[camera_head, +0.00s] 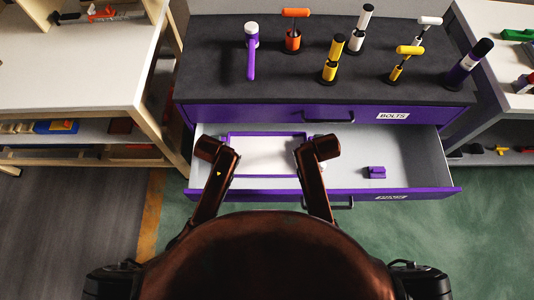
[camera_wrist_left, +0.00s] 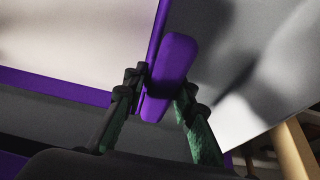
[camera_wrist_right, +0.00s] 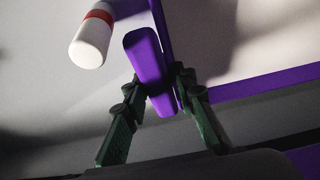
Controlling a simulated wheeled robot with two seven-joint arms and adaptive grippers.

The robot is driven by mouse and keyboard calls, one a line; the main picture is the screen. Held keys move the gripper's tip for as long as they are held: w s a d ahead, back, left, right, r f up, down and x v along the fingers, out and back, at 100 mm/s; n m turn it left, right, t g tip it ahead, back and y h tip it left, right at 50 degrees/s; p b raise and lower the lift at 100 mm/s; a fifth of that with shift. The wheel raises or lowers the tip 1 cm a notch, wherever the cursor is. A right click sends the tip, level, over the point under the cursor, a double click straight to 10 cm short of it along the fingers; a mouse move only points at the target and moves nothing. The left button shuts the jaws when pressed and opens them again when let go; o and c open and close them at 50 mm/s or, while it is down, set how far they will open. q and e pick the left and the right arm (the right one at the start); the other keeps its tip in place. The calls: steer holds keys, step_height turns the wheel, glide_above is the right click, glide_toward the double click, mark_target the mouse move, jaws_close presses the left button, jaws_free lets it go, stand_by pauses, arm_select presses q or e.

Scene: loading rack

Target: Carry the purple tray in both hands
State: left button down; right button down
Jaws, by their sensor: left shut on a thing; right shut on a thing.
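The purple tray (camera_head: 268,134) has a purple rim and a pale floor, and lies level in the left part of the open drawer (camera_head: 420,160). My left gripper (camera_wrist_left: 160,88) is shut on the tray's purple left handle (camera_wrist_left: 170,70). My right gripper (camera_wrist_right: 155,88) is shut on its purple right handle (camera_wrist_right: 147,60). In the head view my wrists cover both handles and fingers. The tray rim also shows in the left wrist view (camera_wrist_left: 60,86) and the right wrist view (camera_wrist_right: 262,86). I cannot tell whether the tray touches the drawer floor.
A white-ended cylinder with a red band (camera_wrist_right: 92,40) lies close to my right gripper. A small purple block (camera_head: 376,173) sits in the drawer's right part. Several tools stand on the dark cabinet top (camera_head: 210,75) above. Light shelving stands on both sides.

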steer(key=shift+r, duration=0.1)
stand_by(0.3)
